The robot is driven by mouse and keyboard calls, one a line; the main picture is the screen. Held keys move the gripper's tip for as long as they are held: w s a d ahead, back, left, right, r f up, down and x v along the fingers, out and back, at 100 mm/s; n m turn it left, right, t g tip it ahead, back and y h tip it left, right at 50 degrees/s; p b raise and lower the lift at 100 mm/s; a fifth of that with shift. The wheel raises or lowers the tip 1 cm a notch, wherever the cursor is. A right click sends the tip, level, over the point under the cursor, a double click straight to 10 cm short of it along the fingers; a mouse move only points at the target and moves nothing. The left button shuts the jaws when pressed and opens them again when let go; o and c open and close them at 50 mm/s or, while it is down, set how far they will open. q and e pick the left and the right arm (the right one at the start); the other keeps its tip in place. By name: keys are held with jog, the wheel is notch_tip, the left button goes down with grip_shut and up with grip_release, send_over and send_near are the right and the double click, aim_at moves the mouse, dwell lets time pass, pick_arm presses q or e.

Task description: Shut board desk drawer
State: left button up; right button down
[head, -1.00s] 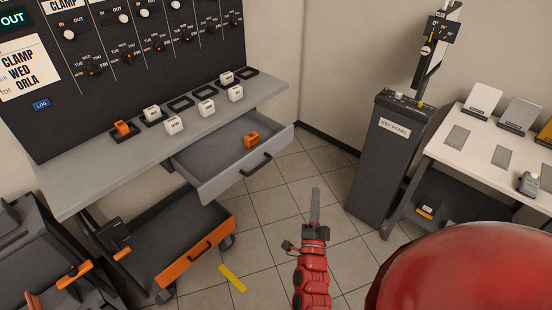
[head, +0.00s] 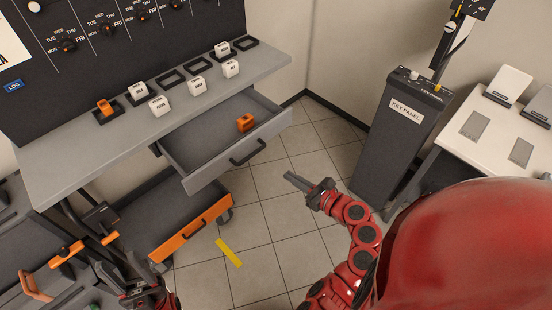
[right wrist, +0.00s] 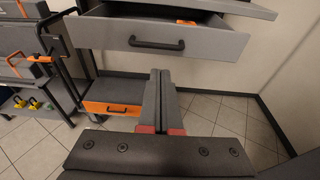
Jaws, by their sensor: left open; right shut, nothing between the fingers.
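The grey board desk drawer (head: 212,172) stands pulled out from under the desk top (head: 95,150), with an orange block (head: 246,122) inside. Its dark handle (head: 248,152) is on the front face. My right gripper (head: 289,178) is shut and empty, in front of the drawer and to the right of the handle, apart from it. In the right wrist view the shut fingers (right wrist: 160,75) point toward the drawer front (right wrist: 205,42) and its handle (right wrist: 157,44). My left gripper (head: 133,285) is open at the lower left, below the desk and away from the drawer.
A lower cart drawer with an orange front (head: 190,230) is under the desk. White blocks (head: 160,105) and an orange one stand on the desk top. The key panel pedestal (head: 400,125) and a white table (head: 490,130) are on the right. Floor is clear between.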

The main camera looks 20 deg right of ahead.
jog(key=p+x, duration=0.4)
jog(key=x, duration=0.9)
jog(key=shift+w, duration=0.25)
jog(key=shift+a, duration=0.1)
jog(key=shift+w+a, duration=0.15)
jog(key=shift+w, duration=0.3)
jog(key=b, duration=0.1)
send_near(225, 133)
jog(key=w+a+b, duration=0.1)
jog(key=w+b, duration=0.1)
jog(key=w+a+b, duration=0.1)
jog(key=w+b, duration=0.1)
jog(key=w, duration=0.1)
jog(key=w+a+b, duration=0.1)
jog(key=w+b, duration=0.1)
jog(key=w, duration=0.1)
jog(key=shift+a+r, duration=0.2)
jog(key=shift+r, duration=0.05)
jog(key=shift+w+a+r+b, duration=0.1)
jog(key=shift+w+r+b, duration=0.05)
jog(key=shift+w+b, duration=0.45)
jog(key=shift+r, duration=0.35)
jog(key=shift+r, duration=0.1)
